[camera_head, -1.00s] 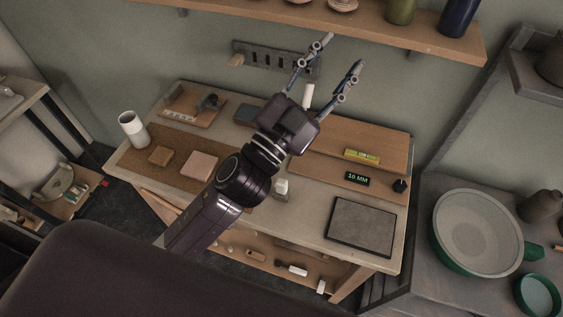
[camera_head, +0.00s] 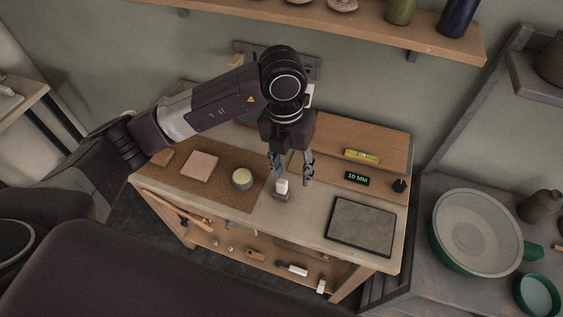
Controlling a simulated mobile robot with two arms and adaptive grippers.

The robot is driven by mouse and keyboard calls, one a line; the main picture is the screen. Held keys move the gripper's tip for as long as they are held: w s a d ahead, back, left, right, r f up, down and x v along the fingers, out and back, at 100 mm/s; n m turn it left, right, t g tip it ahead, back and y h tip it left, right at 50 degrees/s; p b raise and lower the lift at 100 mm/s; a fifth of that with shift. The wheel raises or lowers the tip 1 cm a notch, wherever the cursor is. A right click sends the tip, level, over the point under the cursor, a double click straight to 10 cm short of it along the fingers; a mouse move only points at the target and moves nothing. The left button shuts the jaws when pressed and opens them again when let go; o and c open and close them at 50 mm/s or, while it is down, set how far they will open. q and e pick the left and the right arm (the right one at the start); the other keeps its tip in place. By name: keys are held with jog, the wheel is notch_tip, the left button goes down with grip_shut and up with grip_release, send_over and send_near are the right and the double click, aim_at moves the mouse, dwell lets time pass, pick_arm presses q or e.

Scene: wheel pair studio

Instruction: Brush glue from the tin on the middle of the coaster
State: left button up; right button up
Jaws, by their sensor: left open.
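My left gripper (camera_head: 291,170) hangs fingers-down over the workbench, open and empty. Below its fingertips a small white upright piece (camera_head: 282,186) stands in a grey block (camera_head: 283,197); it may be the brush, but bristles do not show. A round tin (camera_head: 242,179) with a pale yellowish top sits to the left, on the brown mat's right part. A flat pinkish square (camera_head: 200,166), which looks like the coaster, lies further left on the mat. A smaller brown square (camera_head: 162,158) is partly hidden by my left arm. My right gripper does not show.
The brown mat (camera_head: 217,193) covers the bench's left part. A dark slab (camera_head: 361,226) lies at the right. Behind are a yellow level (camera_head: 362,156), a black 10 MM display (camera_head: 356,179) and a black knob (camera_head: 400,185). A wooden shelf (camera_head: 300,14) crosses the wall above.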

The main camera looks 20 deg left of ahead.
aim_at(282, 181)
pick_arm(q)
jog(key=shift+w+a+r+y, duration=0.15)
jog(key=shift+a+y, duration=0.1)
jog(key=shift+a, duration=0.25)
jog(key=shift+w+a+f+y, duration=0.15)
jog(key=shift+a+y, duration=0.1)
jog(key=shift+a, duration=0.6)
notch_tip(282, 181, down, 6)
jog(key=shift+f+p, duration=0.25)
jog(key=shift+p, duration=0.75)
jog(key=shift+f, duration=0.5)
grip_shut()
jog(key=shift+w+r, duration=0.1)
jog(key=shift+r, duration=0.05)
jog(key=shift+r+p, duration=1.8)
jog(key=shift+r, duration=1.1)
